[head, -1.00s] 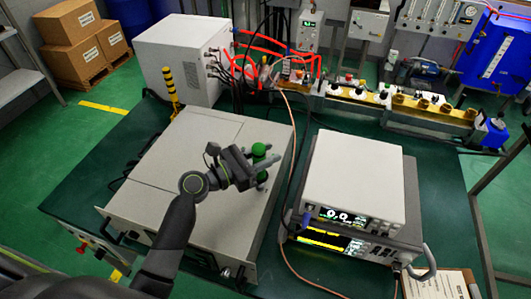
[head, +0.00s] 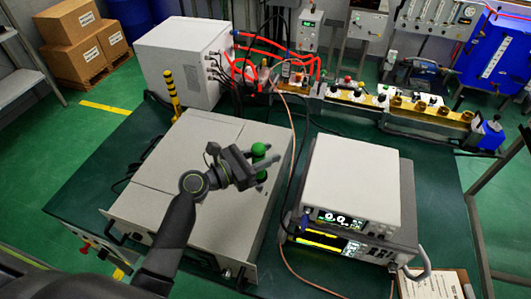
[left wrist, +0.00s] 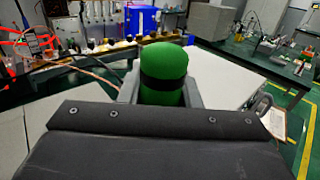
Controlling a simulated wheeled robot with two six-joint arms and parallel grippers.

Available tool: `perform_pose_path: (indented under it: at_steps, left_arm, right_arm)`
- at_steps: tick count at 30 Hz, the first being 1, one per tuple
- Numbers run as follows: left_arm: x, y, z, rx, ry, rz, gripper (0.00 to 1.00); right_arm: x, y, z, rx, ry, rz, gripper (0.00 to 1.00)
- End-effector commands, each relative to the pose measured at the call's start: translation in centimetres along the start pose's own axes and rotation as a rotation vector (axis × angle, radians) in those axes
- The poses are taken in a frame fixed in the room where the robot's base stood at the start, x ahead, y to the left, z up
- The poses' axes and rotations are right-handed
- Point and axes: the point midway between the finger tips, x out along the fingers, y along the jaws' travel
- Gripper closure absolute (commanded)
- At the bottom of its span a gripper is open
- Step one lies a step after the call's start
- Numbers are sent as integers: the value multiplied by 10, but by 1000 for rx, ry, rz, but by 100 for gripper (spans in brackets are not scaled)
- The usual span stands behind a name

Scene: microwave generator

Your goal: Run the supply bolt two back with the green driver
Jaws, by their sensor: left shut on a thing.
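The green driver (head: 259,150) is held upright in my left gripper (head: 262,163), above the right part of the large flat grey supply box (head: 205,205). In the left wrist view the driver's green handle (left wrist: 164,62) with its black band stands between the two fingers (left wrist: 164,92). The driver's lower end is hidden behind the gripper. I cannot make out any single bolt on the supply in either view. My right gripper does not show.
A stacked pair of instruments with lit displays (head: 352,185) stands right of the supply on the green table (head: 440,195). A white cabinet (head: 183,62) with red hoses stands behind. A copper-coloured cable (head: 289,215) runs between the supply and the instruments.

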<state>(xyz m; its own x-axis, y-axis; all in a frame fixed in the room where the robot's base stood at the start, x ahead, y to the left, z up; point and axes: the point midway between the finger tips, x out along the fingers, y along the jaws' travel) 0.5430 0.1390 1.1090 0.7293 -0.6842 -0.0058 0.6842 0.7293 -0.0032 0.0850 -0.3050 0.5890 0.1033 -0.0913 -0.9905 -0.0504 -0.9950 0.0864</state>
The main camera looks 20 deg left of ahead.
Motion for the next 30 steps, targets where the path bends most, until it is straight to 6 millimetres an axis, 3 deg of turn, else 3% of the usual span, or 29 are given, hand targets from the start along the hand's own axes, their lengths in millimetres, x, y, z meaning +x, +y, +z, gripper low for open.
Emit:
perform_pose_path:
  at_steps: [1, 21, 30]
  left_arm:
    - [1, 0, 9, 1, -4, 0, 97]
    - [1, 0, 52, 4, -9, 1, 97]
    - [1, 0, 69, 7, -10, 0, 97]
  right_arm:
    - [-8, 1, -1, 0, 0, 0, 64]
    - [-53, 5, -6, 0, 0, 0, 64]
    - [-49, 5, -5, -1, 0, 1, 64]
